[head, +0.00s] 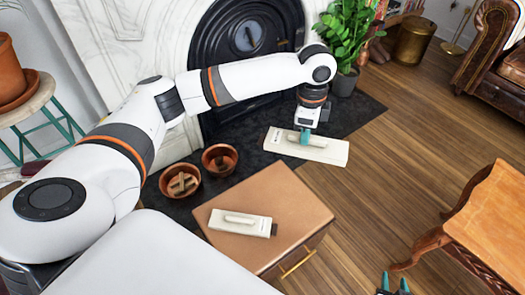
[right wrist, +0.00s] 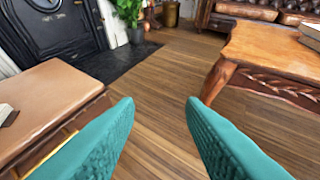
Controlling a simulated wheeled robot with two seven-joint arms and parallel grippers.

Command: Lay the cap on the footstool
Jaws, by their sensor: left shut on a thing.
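My left gripper (head: 305,136) is shut on the raised grip of a long cream block (head: 325,151), which I take for the cap. It is held over the dark hearth by the fireplace; its height is hard to tell. The footstool appears to be the low brown leather-topped box (head: 281,190) with a brass handle, in front of the hearth. A second cream piece (head: 240,222) with a dark right end lies on its top. My right gripper (head: 395,284) is open and empty at the bottom edge; its teal fingers fill the right wrist view (right wrist: 160,112).
A carved wooden table (head: 492,215) stands at the right. A potted plant (head: 345,40) is behind the held block. Wooden floor (head: 385,170) is clear between footstool and table.

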